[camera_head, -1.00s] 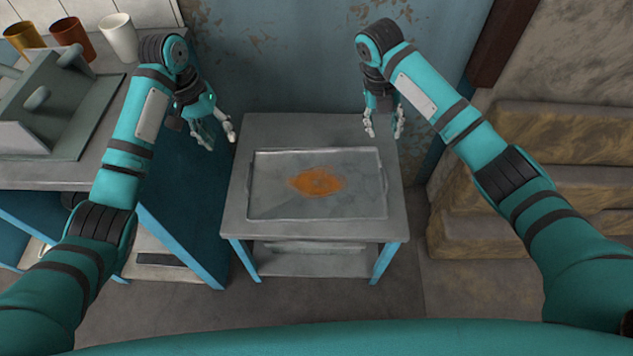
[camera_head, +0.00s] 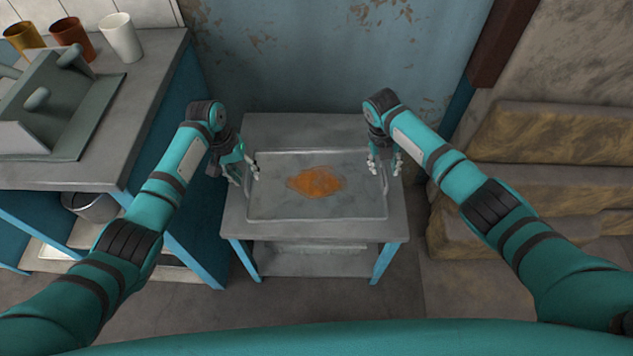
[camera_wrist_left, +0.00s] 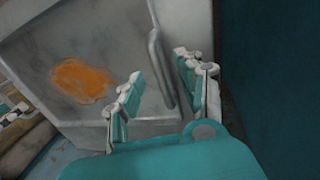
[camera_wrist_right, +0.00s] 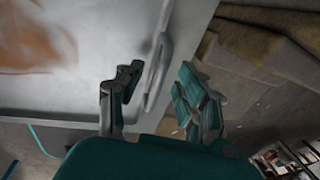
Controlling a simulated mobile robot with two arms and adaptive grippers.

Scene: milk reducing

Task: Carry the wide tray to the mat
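The wide tray (camera_head: 270,200) is grey metal with an orange patch in its middle and a raised handle at each short end. It lies flat on a small grey table. My left gripper (camera_head: 244,174) is open at the tray's left end; in the left wrist view its fingers (camera_wrist_left: 160,92) stand apart on both sides of the handle (camera_wrist_left: 161,62). My right gripper (camera_head: 385,167) is open at the right end; in the right wrist view its fingers (camera_wrist_right: 157,92) stand apart on both sides of the other handle (camera_wrist_right: 156,72). I cannot make out a mat.
The small table (camera_head: 300,130) has blue legs and a lower shelf. A counter (camera_head: 150,75) on the left bears a grey rack (camera_head: 60,110) and brown, orange and white cups (camera_head: 121,38). Stacked tan blocks (camera_head: 545,135) stand at the right. Floor shows in front of the table.

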